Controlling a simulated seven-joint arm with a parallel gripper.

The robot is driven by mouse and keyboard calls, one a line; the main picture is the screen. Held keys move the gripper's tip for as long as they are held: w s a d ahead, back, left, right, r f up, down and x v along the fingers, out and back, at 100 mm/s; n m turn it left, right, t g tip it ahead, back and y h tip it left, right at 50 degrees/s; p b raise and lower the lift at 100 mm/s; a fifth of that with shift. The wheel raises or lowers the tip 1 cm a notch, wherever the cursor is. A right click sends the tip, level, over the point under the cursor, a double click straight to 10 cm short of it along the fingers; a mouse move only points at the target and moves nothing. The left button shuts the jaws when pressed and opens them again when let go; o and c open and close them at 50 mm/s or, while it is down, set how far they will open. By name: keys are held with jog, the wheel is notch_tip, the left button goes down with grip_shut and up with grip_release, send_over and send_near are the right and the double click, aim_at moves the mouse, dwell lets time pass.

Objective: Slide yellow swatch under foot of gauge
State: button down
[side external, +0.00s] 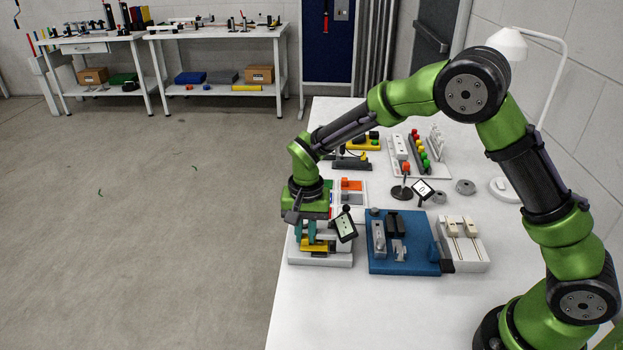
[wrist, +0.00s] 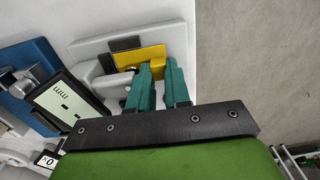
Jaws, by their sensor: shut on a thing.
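The yellow swatch (wrist: 138,57) is a flat yellow piece at the tips of my gripper (wrist: 158,75), above the pale grey base (wrist: 92,48) of the gauge. My gripper's teal fingers (side external: 311,232) are shut on it; in the side view the yellow swatch (side external: 316,246) shows low beneath them. The gauge has a tilted black-framed display (wrist: 65,101), seen in the side view (side external: 346,227) to the right of my fingers. A grey gauge arm reaches toward the swatch in the wrist view. Whether the swatch lies under the foot, I cannot tell.
A dark grey piece (wrist: 125,43) lies beside the swatch on the base. A blue fixture board (side external: 405,257) stands right of the gauge. Behind it are a tray with orange and grey swatches (side external: 351,185) and a small stand (side external: 399,192). The table's left edge is close.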

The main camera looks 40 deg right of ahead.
jog(key=c, duration=1.1)
grip_release()
jog(key=shift+s+d, duration=0.3)
jog(key=shift+d, duration=0.25)
jog(key=shift+o, duration=0.5)
notch_tip(320, 180, up, 17)
jog(key=shift+w+a, duration=0.15)
jog(key=shift+a, duration=0.3)
